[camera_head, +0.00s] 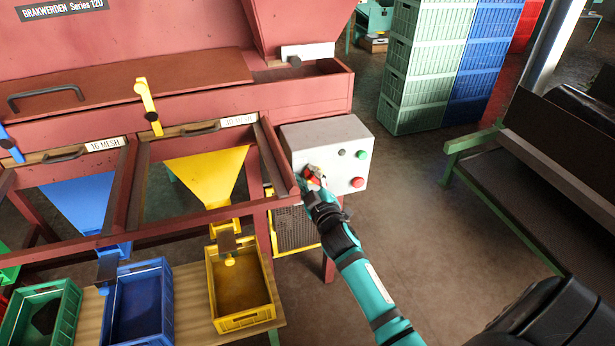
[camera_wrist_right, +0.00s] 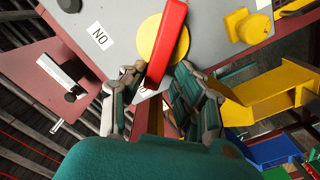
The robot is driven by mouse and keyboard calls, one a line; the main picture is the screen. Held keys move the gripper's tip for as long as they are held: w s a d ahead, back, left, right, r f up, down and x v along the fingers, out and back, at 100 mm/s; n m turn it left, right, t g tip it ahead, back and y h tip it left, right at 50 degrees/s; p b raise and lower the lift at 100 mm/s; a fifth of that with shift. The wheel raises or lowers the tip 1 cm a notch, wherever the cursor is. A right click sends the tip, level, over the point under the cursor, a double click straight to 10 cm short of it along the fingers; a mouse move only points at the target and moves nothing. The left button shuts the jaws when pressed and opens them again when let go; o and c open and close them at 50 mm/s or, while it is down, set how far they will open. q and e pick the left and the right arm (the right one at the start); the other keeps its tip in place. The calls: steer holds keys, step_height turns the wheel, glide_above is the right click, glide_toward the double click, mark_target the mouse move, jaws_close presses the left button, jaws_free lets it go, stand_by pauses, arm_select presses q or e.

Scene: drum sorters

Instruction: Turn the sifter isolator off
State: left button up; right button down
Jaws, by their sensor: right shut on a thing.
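The sifter isolator is a red handle (camera_wrist_right: 168,42) on a yellow disc (camera_wrist_right: 152,40), on the front of a grey control box (camera_head: 325,138). In the head view its red part (camera_head: 313,174) shows at the box's lower left, mostly covered by my right gripper (camera_head: 311,178). In the right wrist view my right gripper (camera_wrist_right: 158,80) has its fingers closed on both sides of the handle's near end. A white "ON" label (camera_wrist_right: 100,37) lies left of the disc. The handle's near end lies over another label (camera_wrist_right: 146,89), mostly hidden. My left gripper is not in view.
The box also carries a green button (camera_head: 361,155) and a red button (camera_head: 357,182). The red sifter frame (camera_head: 300,97) stands beside it, with a yellow chute (camera_head: 207,175) and a yellow crate (camera_head: 243,322) at left. The floor right of the box is clear up to a bench (camera_head: 520,180).

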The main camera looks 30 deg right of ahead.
steer(key=shift+d+n, duration=0.4)
steer(key=c, duration=1.3)
jaws_free()
steer(key=o, duration=0.7)
steer(key=shift+s+d, duration=0.15)
steer(key=shift+d, duration=0.1)
steer(key=shift+c, duration=0.2)
steer(key=shift+s+a, duration=0.2)
steer(key=shift+a, duration=0.05)
steer(key=v, duration=1.1)
steer(key=shift+s, duration=0.3)
steer(key=shift+f, duration=0.15)
